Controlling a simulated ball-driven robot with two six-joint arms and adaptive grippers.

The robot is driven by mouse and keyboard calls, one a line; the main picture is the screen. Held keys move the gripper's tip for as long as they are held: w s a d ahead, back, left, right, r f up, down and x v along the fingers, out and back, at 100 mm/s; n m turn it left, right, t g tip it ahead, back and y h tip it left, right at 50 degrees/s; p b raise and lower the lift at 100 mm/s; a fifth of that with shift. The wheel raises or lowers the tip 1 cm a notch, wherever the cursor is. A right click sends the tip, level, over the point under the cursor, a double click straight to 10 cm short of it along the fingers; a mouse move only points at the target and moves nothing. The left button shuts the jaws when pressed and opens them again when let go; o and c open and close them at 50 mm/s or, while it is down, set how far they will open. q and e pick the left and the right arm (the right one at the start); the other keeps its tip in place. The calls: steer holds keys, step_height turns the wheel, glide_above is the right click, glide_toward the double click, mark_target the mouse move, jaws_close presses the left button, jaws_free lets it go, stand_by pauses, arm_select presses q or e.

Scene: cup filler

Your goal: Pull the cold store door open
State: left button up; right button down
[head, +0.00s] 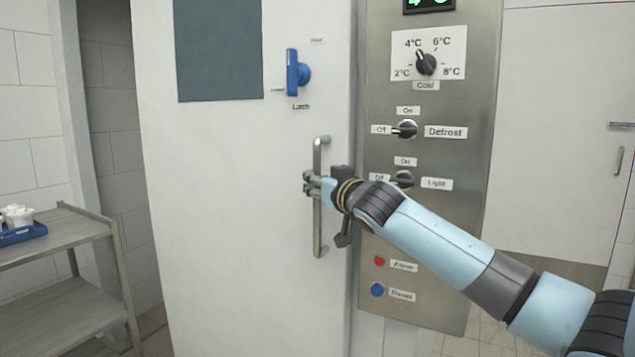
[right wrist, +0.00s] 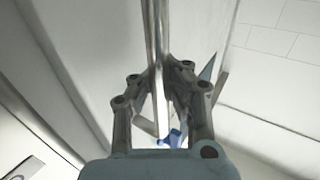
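The white cold store door (head: 230,200) fills the middle of the head view. Its upright metal bar handle (head: 318,240) is near the door's right edge. A blue latch (head: 292,73) above the handle has its lever upright. My right gripper (head: 313,184) is at the handle's middle. In the right wrist view, the fingers of my right gripper (right wrist: 161,78) close in from both sides on the bar handle (right wrist: 157,30). The fingertips are partly hidden behind the bar. I cannot tell whether the door stands slightly ajar. My left gripper is not in view.
A steel control panel (head: 440,230) with knobs and buttons stands right of the door, behind my right arm. A grey shelf cart (head: 60,240) with a blue tray (head: 22,235) of white items stands at the left. Another white door (head: 560,120) is at the far right.

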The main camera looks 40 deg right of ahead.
steer(key=c, duration=1.3)
jaws_free()
steer(key=shift+a, duration=0.3)
steer(key=shift+o, duration=0.3)
steer(key=shift+d, duration=0.15)
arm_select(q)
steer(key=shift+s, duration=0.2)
arm_select(e)
steer(key=s+a, duration=0.2)
steer(key=s, duration=0.9)
steer(key=shift+s+a, duration=0.2)
steer(key=shift+s, duration=0.2)
